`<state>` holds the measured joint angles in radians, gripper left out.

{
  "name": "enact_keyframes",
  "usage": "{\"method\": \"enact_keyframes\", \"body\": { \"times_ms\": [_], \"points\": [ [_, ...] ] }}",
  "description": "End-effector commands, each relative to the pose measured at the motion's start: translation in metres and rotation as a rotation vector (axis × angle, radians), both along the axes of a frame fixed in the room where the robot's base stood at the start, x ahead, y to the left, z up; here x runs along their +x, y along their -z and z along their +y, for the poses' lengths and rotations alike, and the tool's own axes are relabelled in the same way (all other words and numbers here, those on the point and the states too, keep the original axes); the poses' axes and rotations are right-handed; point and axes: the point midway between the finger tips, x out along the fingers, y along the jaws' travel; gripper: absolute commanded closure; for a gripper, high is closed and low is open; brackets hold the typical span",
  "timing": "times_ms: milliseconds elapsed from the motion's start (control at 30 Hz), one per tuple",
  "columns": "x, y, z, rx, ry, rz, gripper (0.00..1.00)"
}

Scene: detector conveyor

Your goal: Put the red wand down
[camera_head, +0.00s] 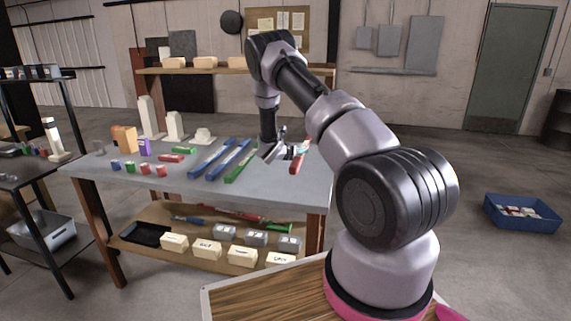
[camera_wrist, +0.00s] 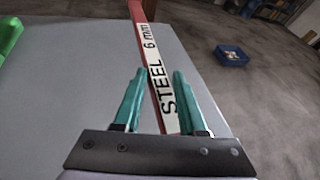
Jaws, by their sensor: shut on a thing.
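The red wand (camera_head: 296,163) is in my gripper (camera_head: 298,151), over the right end of the grey table (camera_head: 258,190) in the head view. In the wrist view the red wand (camera_wrist: 137,12) carries a white label reading "STEEL 6 mm" and runs away from me between the two teal fingers of my gripper (camera_wrist: 155,90). The fingers stand either side of the label. I cannot tell whether the wand touches the tabletop.
Left of the wand lie a green bar (camera_head: 240,168) and two blue bars (camera_head: 229,160). Small coloured blocks (camera_head: 145,168) sit further left. A blue bin (camera_head: 522,214) stands on the floor at right. The table's right edge is close to the wand.

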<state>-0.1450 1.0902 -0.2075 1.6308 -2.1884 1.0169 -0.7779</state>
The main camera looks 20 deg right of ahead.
Motion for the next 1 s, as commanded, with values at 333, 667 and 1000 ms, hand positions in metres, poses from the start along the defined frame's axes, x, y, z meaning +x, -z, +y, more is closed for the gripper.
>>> {"method": "enact_keyframes", "body": {
  "times_ms": [333, 667, 1000],
  "points": [
    [0.0, 0.038, 0.0, -0.001, 0.0, 0.001, 1.0],
    [0.0, 0.064, 0.001, 0.001, 0.0, -0.002, 1.0],
    [0.0, 0.065, 0.001, 0.001, -0.001, -0.001, 0.26]
  ]
}}
